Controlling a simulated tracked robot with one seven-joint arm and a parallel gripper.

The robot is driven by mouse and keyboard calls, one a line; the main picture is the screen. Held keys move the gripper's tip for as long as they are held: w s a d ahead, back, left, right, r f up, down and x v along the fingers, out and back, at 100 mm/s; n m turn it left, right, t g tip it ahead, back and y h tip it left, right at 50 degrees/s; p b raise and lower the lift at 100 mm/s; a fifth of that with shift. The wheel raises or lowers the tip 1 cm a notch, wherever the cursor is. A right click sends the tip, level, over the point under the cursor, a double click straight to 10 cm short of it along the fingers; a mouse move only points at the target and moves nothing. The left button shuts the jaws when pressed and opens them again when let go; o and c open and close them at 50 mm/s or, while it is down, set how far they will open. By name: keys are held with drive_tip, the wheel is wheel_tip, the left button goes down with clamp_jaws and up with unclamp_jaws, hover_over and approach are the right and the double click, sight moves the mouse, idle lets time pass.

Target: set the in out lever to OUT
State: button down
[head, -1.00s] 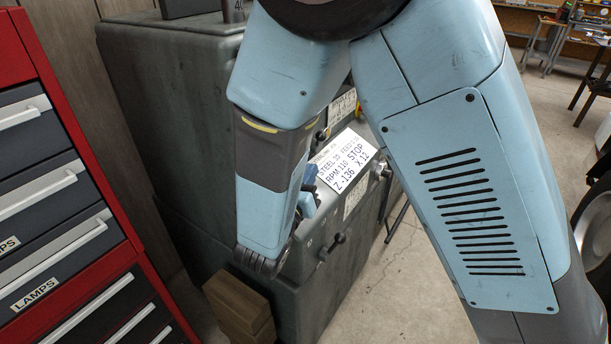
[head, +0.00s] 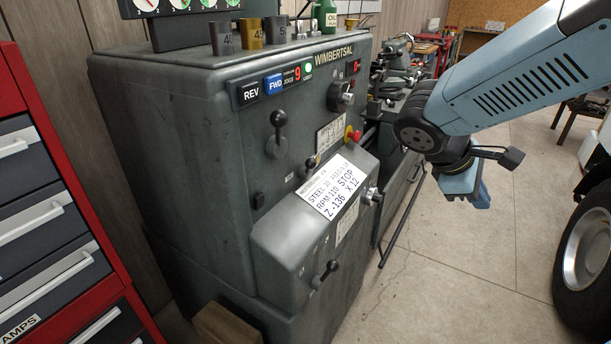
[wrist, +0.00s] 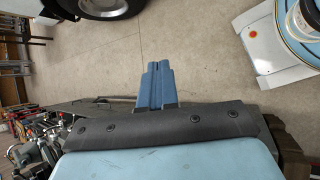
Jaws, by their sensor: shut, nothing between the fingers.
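The grey lathe (head: 170,130) marked WIMBERTSAL has several controls on its front. A large black-knobbed lever (head: 278,128) stands upright on the upper face. A smaller lever (head: 312,163) sits below it to the right. Another black-knobbed lever (head: 326,272) is on the lower box, its knob up to the right. I cannot read any IN or OUT label, so I cannot tell which is the in out lever. My gripper (head: 482,198) is right of the lathe, over open floor, touching nothing. Its blue fingers are together and empty in the wrist view (wrist: 157,86).
A white note card (head: 332,189) lies on the lathe front. A red button (head: 354,136) and a rotary knob (head: 341,96) are near it. A red drawer cabinet (head: 95,255) stands left. A vehicle wheel (head: 585,250) is at right. The floor between is clear.

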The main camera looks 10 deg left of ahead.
drive_tip(key=s+d+r+m+t+y, duration=0.3)
drive_tip(key=s+r+m+y, duration=0.5)
drive_tip(key=m, duration=0.5)
drive_tip(key=shift+s+d+r, duration=0.2)
drive_tip(key=shift+d, duration=0.05)
